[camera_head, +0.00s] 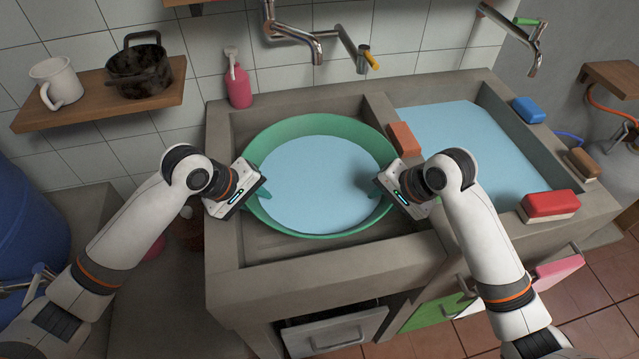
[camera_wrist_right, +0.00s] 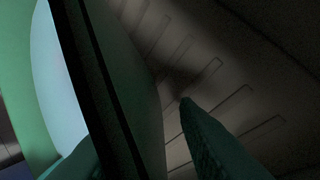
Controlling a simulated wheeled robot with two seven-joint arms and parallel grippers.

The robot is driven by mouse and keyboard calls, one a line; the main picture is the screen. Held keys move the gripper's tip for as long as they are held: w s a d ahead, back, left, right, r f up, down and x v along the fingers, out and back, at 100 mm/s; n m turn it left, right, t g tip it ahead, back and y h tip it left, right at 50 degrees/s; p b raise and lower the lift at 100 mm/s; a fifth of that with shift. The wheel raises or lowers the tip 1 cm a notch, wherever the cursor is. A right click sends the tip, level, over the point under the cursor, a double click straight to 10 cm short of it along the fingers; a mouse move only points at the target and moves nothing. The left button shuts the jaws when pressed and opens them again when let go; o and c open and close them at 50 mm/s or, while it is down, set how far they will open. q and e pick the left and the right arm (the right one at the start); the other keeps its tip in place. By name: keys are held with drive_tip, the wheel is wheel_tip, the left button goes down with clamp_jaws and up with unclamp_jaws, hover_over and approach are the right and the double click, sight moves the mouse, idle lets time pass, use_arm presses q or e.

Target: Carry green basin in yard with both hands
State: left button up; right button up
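The green basin (camera_head: 320,126), filled with light blue water (camera_head: 318,180), sits in the left bay of the stone sink. My left gripper (camera_head: 256,194) is at the basin's left rim, with a teal finger showing inside the rim, apart from the wall; its other finger is hidden. My right gripper (camera_head: 384,187) is at the right rim. In the right wrist view the green basin wall (camera_wrist_right: 130,90) passes between its two teal fingers (camera_wrist_right: 140,150), with a gap beside the outer one. Both grippers look open around the rim.
The right sink bay (camera_head: 460,135) holds water. An orange-brown block (camera_head: 403,138), a blue brush (camera_head: 529,109) and a red brush (camera_head: 548,206) lie on the edges. Taps (camera_head: 318,50) hang above. A pink bottle (camera_head: 238,82) stands behind; a shelf (camera_head: 100,97) holds a mug and pot.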

use_arm(q)
drive_tip(key=shift+c, duration=0.6)
use_arm(e)
drive_tip(key=shift+c, duration=0.6)
use_arm(q)
clamp_jaws()
use_arm(e)
clamp_jaws()
drive_tip(key=shift+d, duration=0.1)
use_arm(q)
drive_tip(key=shift+w+r, duration=0.15)
drive_tip(key=shift+r, duration=0.15)
use_arm(e)
drive_tip(key=shift+w+r, duration=0.15)
drive_tip(key=shift+r, duration=0.1)
